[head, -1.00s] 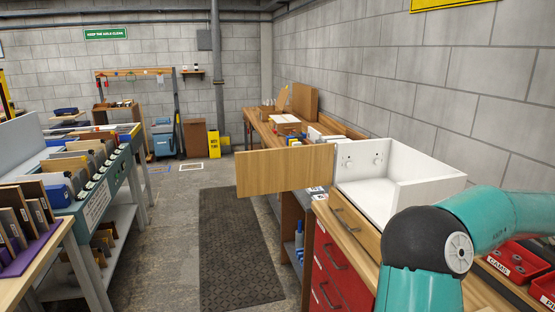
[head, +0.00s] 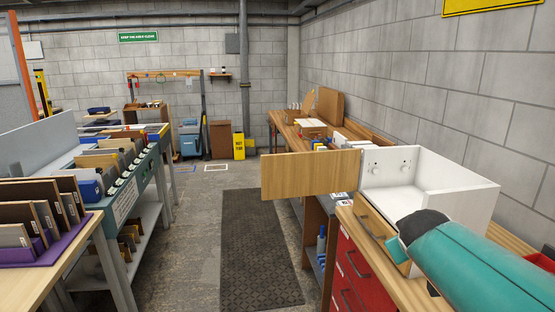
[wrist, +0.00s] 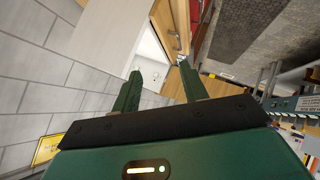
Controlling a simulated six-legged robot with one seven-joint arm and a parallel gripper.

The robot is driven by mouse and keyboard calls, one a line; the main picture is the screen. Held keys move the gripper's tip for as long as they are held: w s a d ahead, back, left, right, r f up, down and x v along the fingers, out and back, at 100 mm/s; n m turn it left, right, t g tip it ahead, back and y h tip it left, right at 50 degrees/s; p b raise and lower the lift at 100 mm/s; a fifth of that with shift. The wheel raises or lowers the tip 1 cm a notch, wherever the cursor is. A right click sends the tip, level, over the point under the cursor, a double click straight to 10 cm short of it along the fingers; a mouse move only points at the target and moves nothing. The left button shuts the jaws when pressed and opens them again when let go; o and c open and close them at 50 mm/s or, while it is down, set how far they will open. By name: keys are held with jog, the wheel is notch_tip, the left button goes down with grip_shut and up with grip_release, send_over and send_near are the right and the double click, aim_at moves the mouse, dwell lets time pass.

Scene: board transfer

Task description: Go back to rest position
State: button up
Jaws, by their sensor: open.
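My gripper (wrist: 161,86) shows in the wrist view with its two green fingers apart and nothing between them. Beyond the fingers are the white box (wrist: 147,50) and its wooden drawer front. In the head view my teal arm reaches in from the lower right, in front of the white open box (head: 455,178). A wooden board (head: 310,174) stands out to the left from the box's front edge, over the aisle.
A workbench with red drawers (head: 352,262) runs along the right wall. Racks of upright boards (head: 105,160) stand on the left. The aisle with a dark mat (head: 255,245) is clear. A yellow sign (head: 239,146) stands at the back.

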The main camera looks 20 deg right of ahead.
jog(key=s+a+f+g+y, duration=0.1)
jog(key=s+a, duration=0.3)
jog(key=a, duration=0.4)
jog(key=s+a+f+y, duration=0.3)
jog(key=s+a, duration=0.1)
jog(key=a, duration=0.5)
jog(key=s+a+f+g+y, duration=0.1)
jog(key=s+a+f+y, duration=0.1)
jog(key=a, duration=0.7)
jog(key=shift+s+f+g+y, duration=0.3)
jog(key=shift+s+f, duration=0.3)
jog(key=shift+s, duration=0.3)
jog(key=shift+a, duration=0.1)
jog(key=shift+c, duration=0.8)
jog(key=shift+d+m, duration=0.25)
jog(key=shift+m, duration=0.05)
